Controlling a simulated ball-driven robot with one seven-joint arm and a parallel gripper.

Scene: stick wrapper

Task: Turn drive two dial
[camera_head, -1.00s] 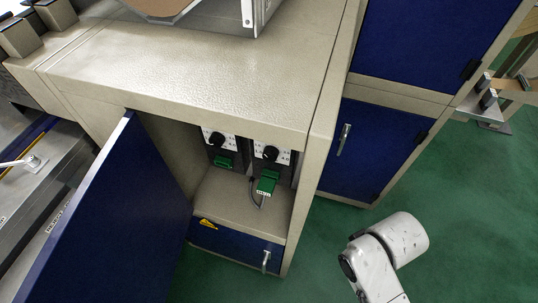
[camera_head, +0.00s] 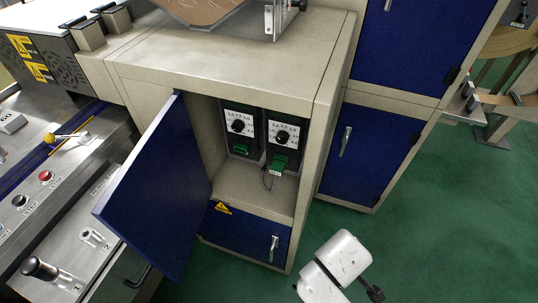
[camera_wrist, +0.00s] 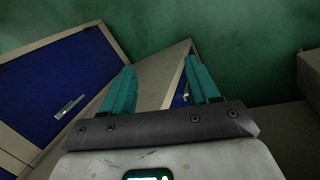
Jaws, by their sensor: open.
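Two drive units stand side by side inside the open cabinet in the head view. The left drive's black dial (camera_head: 238,126) and the right drive's black dial (camera_head: 283,136) each sit on a white scaled face. I cannot read which is drive two. Green connectors sit below the left dial (camera_head: 240,149) and the right dial (camera_head: 280,163), the right one with a cable. In the wrist view my gripper (camera_wrist: 160,72) is open, with two teal fingers apart and nothing between them. It is away from the dials, which do not show in that view.
The blue cabinet door (camera_head: 150,190) stands open at the left of the opening. A blue drawer front (camera_head: 243,235) with a handle lies below the compartment. A taller cabinet (camera_head: 370,150) stands to the right. Green floor (camera_head: 450,230) is clear at the lower right.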

